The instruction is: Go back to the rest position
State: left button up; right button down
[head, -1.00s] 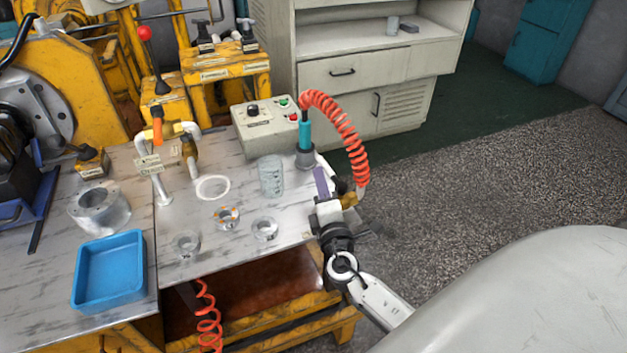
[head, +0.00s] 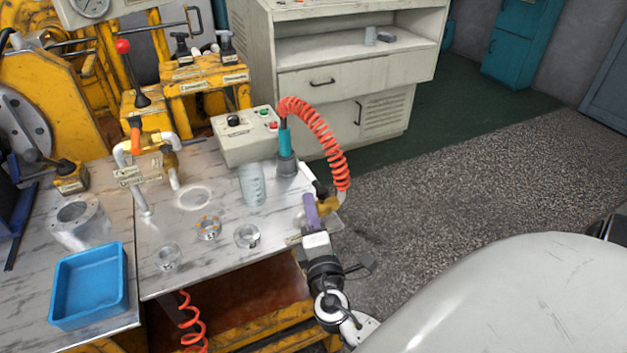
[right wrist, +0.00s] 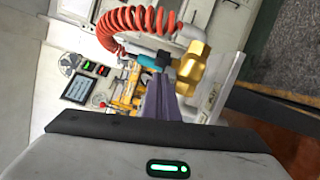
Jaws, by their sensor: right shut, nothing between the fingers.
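My right gripper (head: 311,212) is at the right front edge of the metal-topped table (head: 215,250). Its purple fingers are together with nothing between them, and they also show in the right wrist view (right wrist: 160,98). Just beyond them a brass fitting (head: 327,205) hangs at the end of the orange coiled hose; in the right wrist view the brass fitting (right wrist: 191,65) appears close beside the fingers. I cannot tell whether they touch. My left gripper is not in view.
The table holds a teal-handled tool (head: 285,140) in a grey holder, a glass cylinder (head: 252,185), several metal rings (head: 246,236), a control box (head: 240,145) and a blue tray (head: 88,285). A grey cabinet (head: 345,85) stands behind. Open floor (head: 450,185) lies to the right.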

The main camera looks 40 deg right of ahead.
jog(key=shift+v, duration=1.15)
jog(key=shift+s+a, duration=0.1)
jog(key=shift+a, duration=0.35)
jog(key=shift+d, duration=0.1)
